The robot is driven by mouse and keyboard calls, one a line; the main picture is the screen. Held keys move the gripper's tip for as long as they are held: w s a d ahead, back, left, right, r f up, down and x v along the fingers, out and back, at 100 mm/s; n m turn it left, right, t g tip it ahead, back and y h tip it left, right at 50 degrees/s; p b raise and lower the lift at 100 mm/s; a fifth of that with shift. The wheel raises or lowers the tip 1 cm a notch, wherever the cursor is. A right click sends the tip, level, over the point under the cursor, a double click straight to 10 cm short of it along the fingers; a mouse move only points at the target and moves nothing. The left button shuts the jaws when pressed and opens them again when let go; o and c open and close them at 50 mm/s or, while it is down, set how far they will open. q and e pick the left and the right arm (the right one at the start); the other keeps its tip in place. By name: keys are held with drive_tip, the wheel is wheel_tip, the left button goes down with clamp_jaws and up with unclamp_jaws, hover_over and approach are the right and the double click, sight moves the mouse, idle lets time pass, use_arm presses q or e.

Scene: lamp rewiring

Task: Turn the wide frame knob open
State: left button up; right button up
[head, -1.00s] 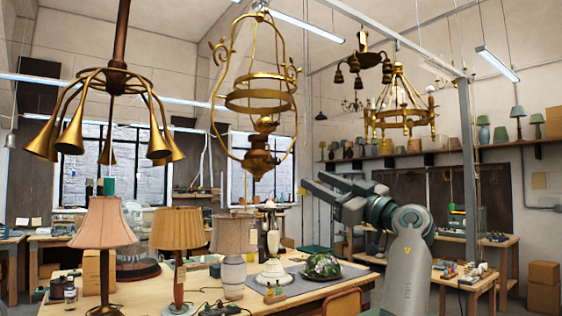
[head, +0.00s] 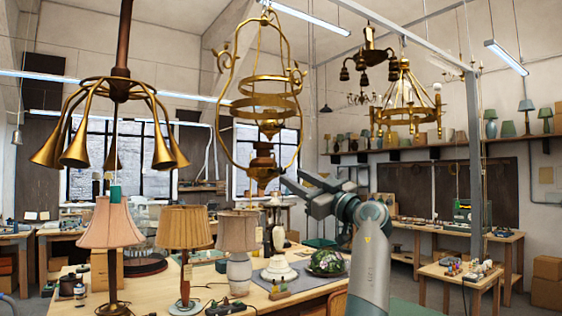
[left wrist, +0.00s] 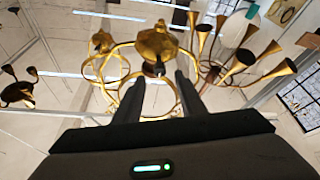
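The wide brass lamp frame (head: 300,125) hangs in the middle of the head view, with rings inside and a turned brass body at its bottom (head: 263,172). My left gripper (head: 292,178) is just right of that lower body, its fingers pointing at it. In the left wrist view the gripper (left wrist: 158,82) is open, with a gap between its two dark fingers. The brass body (left wrist: 156,42) and a small dark tip below it (left wrist: 158,69) show beyond the gap. I cannot tell whether a finger touches it, nor which part is the knob. My right gripper is not in view.
A brass fixture with several horn shades (head: 115,85) hangs at the left. Table lamps, including a pleated-shade one (head: 184,230), stand on the wooden bench (head: 150,290) below. A ring chandelier (head: 410,115) hangs at the right. Open air surrounds the frame's lower end.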

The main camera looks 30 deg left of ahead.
sight(283, 171)
use_arm(q)
drive_tip(key=p+x, duration=0.2)
drive_tip(key=x, duration=0.3)
drive_tip(key=shift+w+a+r+p, duration=0.1)
drive_tip(key=shift+a+r+p, duration=0.15)
drive_tip(key=shift+p, duration=0.15)
drive_tip(key=shift+w+a+r+p, duration=0.2)
drive_tip(key=shift+a+p, duration=0.15)
drive_tip(key=shift+a, duration=0.35)
drive_tip(key=shift+c, duration=0.2)
clamp_jaws()
